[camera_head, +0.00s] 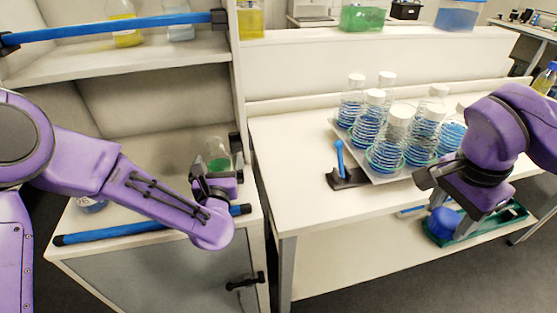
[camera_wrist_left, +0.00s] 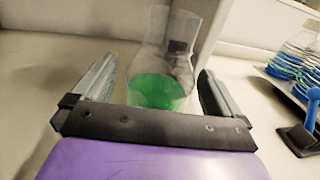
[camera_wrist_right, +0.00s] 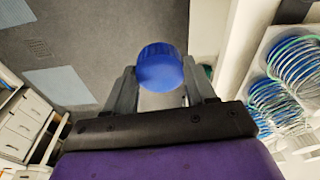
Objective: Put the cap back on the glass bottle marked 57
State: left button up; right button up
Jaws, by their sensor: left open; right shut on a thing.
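A clear glass vessel (camera_head: 217,158) with green liquid stands on the cabinet top. My right gripper (camera_head: 446,208) is shut on a blue cap (camera_head: 442,223), held in front of the bench at the right. The blue cap (camera_wrist_right: 160,67) sits at the fingertips in the right wrist view, with a pale part below it. A bottle (camera_head: 91,205) is partly hidden behind my left arm.
A tray (camera_head: 381,177) on the bench holds several white-capped flasks with blue rings. A black stand with a blue handle (camera_head: 341,158) is beside it. A green tray (camera_head: 513,212) is on the lower shelf. Blue bars edge the cabinet shelves.

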aim_at(214, 142)
pick_arm(q)
jog(key=shift+w, duration=0.2)
jog(key=shift+s, duration=0.1)
jog(key=c, duration=1.4)
jog(key=shift+o, duration=0.2)
notch_tip(214, 142, up, 9)
jog(key=shift+r+b, duration=0.15)
jog(key=shift+b, duration=0.6)
pick_arm(e)
jog(key=shift+f, duration=0.6)
pick_arm(q)
jog(key=shift+r, duration=0.4)
